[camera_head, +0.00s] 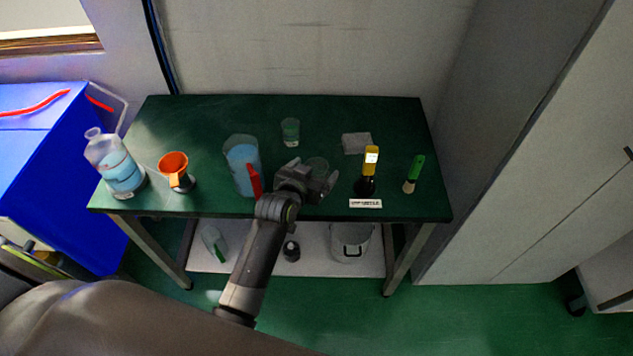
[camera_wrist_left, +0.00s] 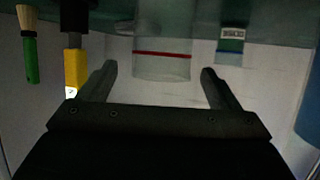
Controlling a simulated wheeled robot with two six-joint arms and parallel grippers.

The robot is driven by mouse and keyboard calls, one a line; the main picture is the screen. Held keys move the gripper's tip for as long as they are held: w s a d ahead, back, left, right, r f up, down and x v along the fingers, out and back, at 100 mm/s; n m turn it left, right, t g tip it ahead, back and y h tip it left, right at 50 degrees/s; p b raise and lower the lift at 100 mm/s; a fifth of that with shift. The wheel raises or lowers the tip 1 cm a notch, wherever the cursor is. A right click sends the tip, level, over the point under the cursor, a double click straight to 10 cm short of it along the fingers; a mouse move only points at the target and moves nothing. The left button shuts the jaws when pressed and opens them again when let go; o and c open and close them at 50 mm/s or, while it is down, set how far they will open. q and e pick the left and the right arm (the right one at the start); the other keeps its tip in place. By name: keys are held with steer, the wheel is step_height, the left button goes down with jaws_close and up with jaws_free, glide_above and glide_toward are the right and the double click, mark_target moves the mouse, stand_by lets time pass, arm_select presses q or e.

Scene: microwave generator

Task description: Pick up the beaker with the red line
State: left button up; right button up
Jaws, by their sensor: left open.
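The clear beaker with the red line (camera_wrist_left: 162,62) shows in the left wrist view between the two fingertips, a little beyond or level with them. In the head view this beaker (camera_head: 317,163) stands on the green table just behind my left gripper and is partly hidden by it. My left gripper (camera_head: 320,181) is open and empty, low over the table; its fingers also show in the left wrist view (camera_wrist_left: 159,72), one on each side of the beaker, with no clear contact. My right gripper is not in view.
A second beaker with a pale label (camera_head: 290,131) stands behind. A blue-filled pitcher with a red handle (camera_head: 241,160) is left of my gripper.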

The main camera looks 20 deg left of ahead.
mark_target(321, 163)
arm_select(q)
steer(key=b+x, duration=0.2)
steer(key=x, duration=0.1)
steer(key=shift+f+b, duration=0.25)
steer(key=shift+b, duration=0.05)
steer(key=shift+w+b, duration=0.3)
steer(key=shift+w, duration=0.15)
steer(key=c, duration=1.1)
